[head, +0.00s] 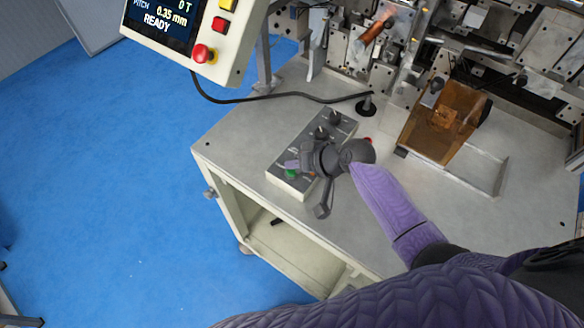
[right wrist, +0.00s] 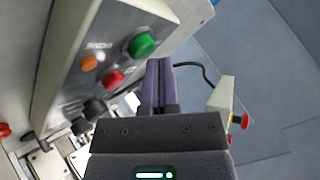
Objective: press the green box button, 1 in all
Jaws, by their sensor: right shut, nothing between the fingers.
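The grey control box (head: 307,148) sits on the machine's table near its left front edge. In the right wrist view the green button (right wrist: 142,44) is clear, on the box face (right wrist: 105,60). My right gripper (right wrist: 159,62) is shut and empty. Its purple fingertips are close to the button, a little to its right in the wrist view, with no contact visible. My left gripper is not in view.
The box also carries an orange button (right wrist: 89,62), a red button (right wrist: 113,79) and black knobs (head: 321,132). A screen panel (head: 190,38) with a red emergency stop (head: 201,53) stands at upper left. A black cable (head: 270,97) crosses the table behind the box.

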